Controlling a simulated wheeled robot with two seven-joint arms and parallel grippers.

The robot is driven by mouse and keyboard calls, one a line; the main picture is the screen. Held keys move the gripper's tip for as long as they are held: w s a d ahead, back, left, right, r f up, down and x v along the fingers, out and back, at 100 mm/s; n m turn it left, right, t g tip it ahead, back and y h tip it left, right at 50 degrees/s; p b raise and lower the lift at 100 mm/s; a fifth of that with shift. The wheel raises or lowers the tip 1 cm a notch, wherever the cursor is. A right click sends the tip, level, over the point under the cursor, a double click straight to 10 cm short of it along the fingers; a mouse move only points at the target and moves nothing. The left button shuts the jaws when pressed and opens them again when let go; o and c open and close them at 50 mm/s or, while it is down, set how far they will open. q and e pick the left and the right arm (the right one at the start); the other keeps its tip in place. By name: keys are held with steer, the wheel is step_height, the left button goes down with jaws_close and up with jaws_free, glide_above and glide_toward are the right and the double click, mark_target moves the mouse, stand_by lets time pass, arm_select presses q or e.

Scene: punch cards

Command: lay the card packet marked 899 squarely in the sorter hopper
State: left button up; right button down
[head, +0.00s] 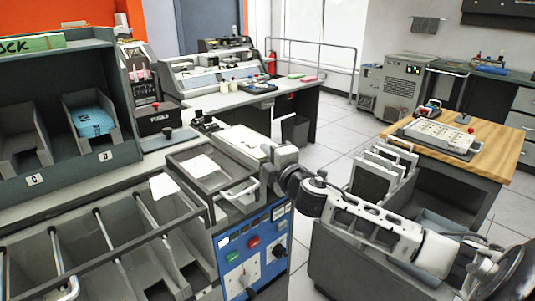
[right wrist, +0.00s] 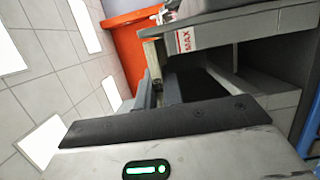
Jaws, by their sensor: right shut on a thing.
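My right gripper (head: 270,152) reaches in from the right over the far right side of the sorter (head: 255,250). It is shut on what looks like a pale card packet (head: 240,141), which lies roughly level just left of the jaws. No mark can be read on it. In the right wrist view the fingers (right wrist: 160,85) point toward a grey wall with a red MAX label (right wrist: 187,40), apparently part of the hopper. I cannot tell whether the packet touches the hopper. A blue packet (head: 90,121) sits in bin D, its print unclear. My left gripper is out of view.
A dark-framed tray (head: 180,152) with a white card is just left of the gripper. Open sorter pockets (head: 110,262) fill the lower left. A grey rack cart (head: 385,168) stands near my right arm, with a wooden-topped table (head: 490,140) behind it.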

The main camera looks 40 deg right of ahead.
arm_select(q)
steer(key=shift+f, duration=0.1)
arm_select(e)
step_height(320, 180, down, 3)
steer(key=b, duration=0.2)
steer(key=shift+f+b, duration=0.15)
steer(key=shift+b, duration=0.25)
step_height(320, 180, down, 3)
steer(key=shift+r+b, duration=0.2)
steer(key=shift+b, duration=0.85)
steer(key=shift+f, duration=0.25)
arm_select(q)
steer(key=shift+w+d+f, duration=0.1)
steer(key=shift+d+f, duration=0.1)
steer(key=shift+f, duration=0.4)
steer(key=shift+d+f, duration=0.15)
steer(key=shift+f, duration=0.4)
arm_select(e)
steer(key=c, duration=1.5)
jaws_free()
steer(key=shift+o, duration=0.2)
